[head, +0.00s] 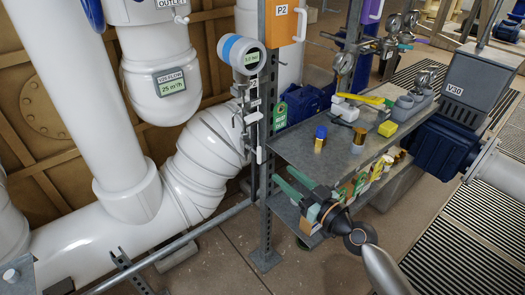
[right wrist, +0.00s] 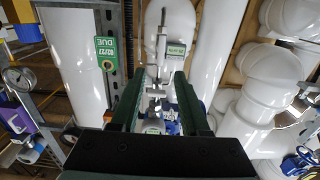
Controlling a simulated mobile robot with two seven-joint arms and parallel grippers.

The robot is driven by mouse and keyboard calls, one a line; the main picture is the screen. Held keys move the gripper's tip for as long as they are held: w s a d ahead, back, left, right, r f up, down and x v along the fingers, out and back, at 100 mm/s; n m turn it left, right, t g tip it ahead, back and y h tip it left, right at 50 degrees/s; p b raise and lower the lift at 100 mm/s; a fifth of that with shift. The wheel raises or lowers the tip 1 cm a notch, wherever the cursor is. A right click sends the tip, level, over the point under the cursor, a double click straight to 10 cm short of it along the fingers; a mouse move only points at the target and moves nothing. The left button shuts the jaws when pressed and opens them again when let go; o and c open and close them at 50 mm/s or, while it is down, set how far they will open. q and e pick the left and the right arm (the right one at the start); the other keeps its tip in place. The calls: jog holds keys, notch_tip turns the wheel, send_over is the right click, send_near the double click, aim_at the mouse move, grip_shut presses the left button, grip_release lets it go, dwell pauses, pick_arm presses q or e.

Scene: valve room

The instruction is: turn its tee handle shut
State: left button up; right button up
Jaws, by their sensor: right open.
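A small metal valve assembly (head: 247,115) hangs on the upright post below a white gauge head with a blue ring (head: 240,52). A pale crossbar (head: 253,118) shows there; I cannot tell clearly whether it is the tee handle. My right gripper (head: 281,173) is open, with green fingers pointing up and left, below and right of the assembly and apart from it in the head view. In the right wrist view the open fingers (right wrist: 158,73) frame the metal stem and small crossbar (right wrist: 156,91) between them. Contact is not visible. My left gripper is not in view.
The perforated post (head: 265,200) stands beside the assembly. A grey shelf (head: 300,150) with a blue-capped jar (head: 320,139) and tools lies just right of it. Large white pipes (head: 205,160) fill the left. A green tag (right wrist: 106,50) hangs near the fingers.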

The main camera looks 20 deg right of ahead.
aim_at(261, 155)
jog(key=p+x, duration=0.1)
jog(key=x, duration=1)
jog(key=shift+w+a, duration=0.15)
jog(key=shift+w, duration=0.15)
grip_shut()
jog(key=shift+f, duration=0.1)
